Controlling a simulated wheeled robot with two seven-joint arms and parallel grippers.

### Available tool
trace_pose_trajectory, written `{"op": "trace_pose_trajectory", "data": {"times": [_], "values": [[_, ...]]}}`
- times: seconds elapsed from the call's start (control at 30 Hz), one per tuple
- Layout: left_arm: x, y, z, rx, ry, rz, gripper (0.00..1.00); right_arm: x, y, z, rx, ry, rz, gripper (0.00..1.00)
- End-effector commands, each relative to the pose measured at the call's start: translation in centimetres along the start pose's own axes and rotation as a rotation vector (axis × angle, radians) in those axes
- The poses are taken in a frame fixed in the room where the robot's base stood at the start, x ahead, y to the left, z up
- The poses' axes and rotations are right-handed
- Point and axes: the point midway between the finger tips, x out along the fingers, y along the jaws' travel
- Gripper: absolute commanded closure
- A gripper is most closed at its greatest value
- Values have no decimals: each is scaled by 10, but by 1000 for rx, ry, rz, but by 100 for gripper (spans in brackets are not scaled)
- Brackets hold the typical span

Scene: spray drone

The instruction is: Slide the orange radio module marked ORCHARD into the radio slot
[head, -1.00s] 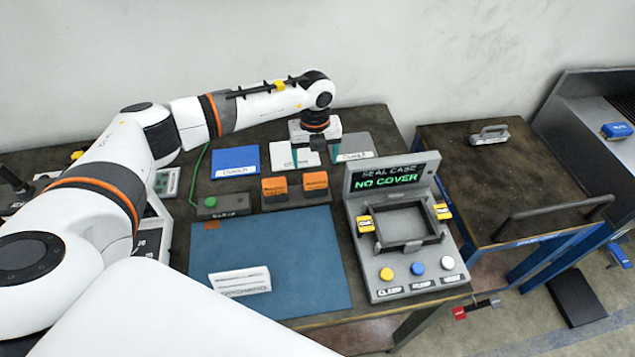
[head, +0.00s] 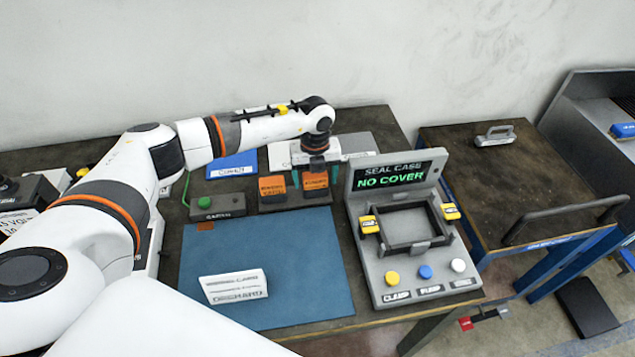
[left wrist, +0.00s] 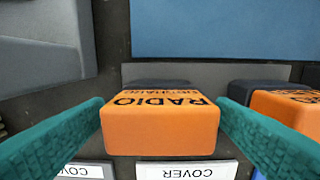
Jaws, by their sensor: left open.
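Two orange radio modules sit side by side in a dark holder behind the blue mat. In the head view my left gripper (head: 316,174) is over the right-hand module (head: 315,181). In the left wrist view this module (left wrist: 162,128) reads RADIO, with a second line that looks like ORCHARD, upside down. My open teal fingers stand on either side of it, with no clear grip. The other module (head: 272,187) is to its left in the head view and partly shows at the right in the wrist view (left wrist: 288,118). I cannot make out the radio slot. My right gripper is not in view.

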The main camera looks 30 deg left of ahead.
Motion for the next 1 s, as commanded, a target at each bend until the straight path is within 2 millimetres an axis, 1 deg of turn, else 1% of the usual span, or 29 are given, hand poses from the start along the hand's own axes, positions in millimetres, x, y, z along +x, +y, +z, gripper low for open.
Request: {"op": "trace_pose_trajectory", "data": {"times": [0.73,0.97,1.0], "values": [[0,0,0,0,0,0,22,0,0,0,0,1,0,64],[0,0,0,0,0,0,59,0,0,0,0,0,0,64],[0,0,0,0,0,0,66,0,0,0,0,0,0,64]]}}
